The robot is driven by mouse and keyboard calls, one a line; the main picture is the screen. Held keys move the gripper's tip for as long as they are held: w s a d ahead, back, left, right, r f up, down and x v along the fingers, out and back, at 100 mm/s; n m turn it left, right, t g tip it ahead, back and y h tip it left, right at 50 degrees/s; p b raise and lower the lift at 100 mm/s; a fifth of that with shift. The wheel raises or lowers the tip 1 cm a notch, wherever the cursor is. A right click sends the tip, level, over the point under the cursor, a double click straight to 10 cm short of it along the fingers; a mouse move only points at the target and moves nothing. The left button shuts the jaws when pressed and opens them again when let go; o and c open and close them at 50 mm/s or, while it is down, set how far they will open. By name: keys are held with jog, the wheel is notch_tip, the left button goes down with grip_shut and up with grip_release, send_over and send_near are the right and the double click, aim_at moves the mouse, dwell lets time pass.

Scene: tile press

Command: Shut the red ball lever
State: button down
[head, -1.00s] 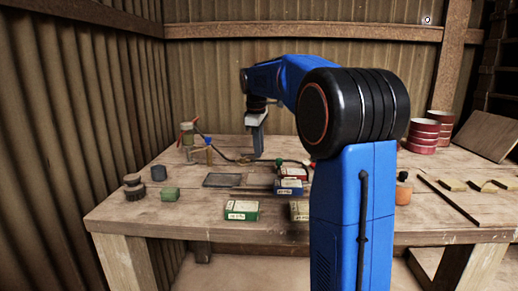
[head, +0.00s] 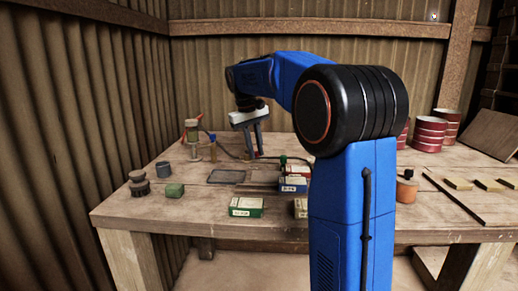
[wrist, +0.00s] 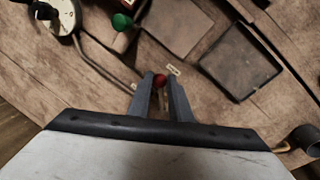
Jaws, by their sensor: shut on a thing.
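The red ball (wrist: 159,81) of the lever sits between my fingertips in the wrist view. My gripper (wrist: 161,82) is shut on it, with one finger on each side. A thin rod (wrist: 108,63) runs close by the fingers, toward a round pale fitting at the upper left.
Red tins (head: 430,133) are at the right.

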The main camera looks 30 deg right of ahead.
jog(key=m, duration=0.1)
jog(key=a+m, duration=0.1)
jog(key=m, duration=0.1)
jog(key=a+m, duration=0.1)
jog(key=shift+w+a+g, duration=0.25)
jog(key=shift+g, duration=0.15)
jog(key=shift+w+a+m+g+y, duration=0.15)
jog(key=shift+w+a+m, duration=0.2)
jog(key=shift+m, duration=0.65)
jog(key=shift+w+a+m+g+y, duration=0.15)
jog(key=shift+a+m, duration=0.3)
jog(key=shift+m, duration=0.55)
jog(key=c, duration=1.6)
grip_release()
jog(key=shift+a, duration=0.1)
jog(key=shift+c, duration=0.2)
